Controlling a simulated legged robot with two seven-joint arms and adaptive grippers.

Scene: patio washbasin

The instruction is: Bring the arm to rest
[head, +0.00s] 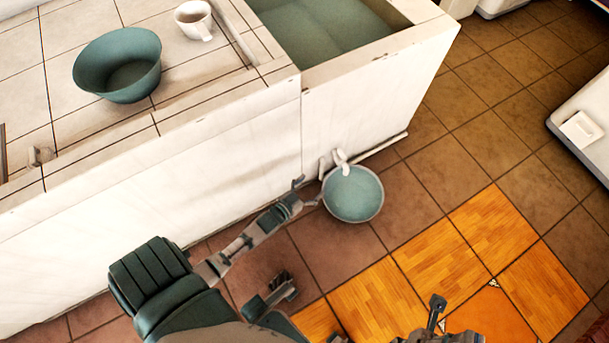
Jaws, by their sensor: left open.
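My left gripper (288,241) comes in from the lower left, with its teal-padded body low in the picture. Its two fingers are spread wide apart, with nothing seen between them. One finger reaches up toward a round teal vessel on the floor; I cannot tell whether they touch. Dark grey parts at the bottom edge look like my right gripper (437,318), mostly cut off by the frame, so its jaws cannot be judged.
The teal vessel (353,196) stands below a pale spout (342,163) at the washbasin wall (365,105). A teal bowl (118,66) and a white cup (194,19) stand on the tiled counter (75,112). Orange wooden floor tiles (443,261) lie lower right.

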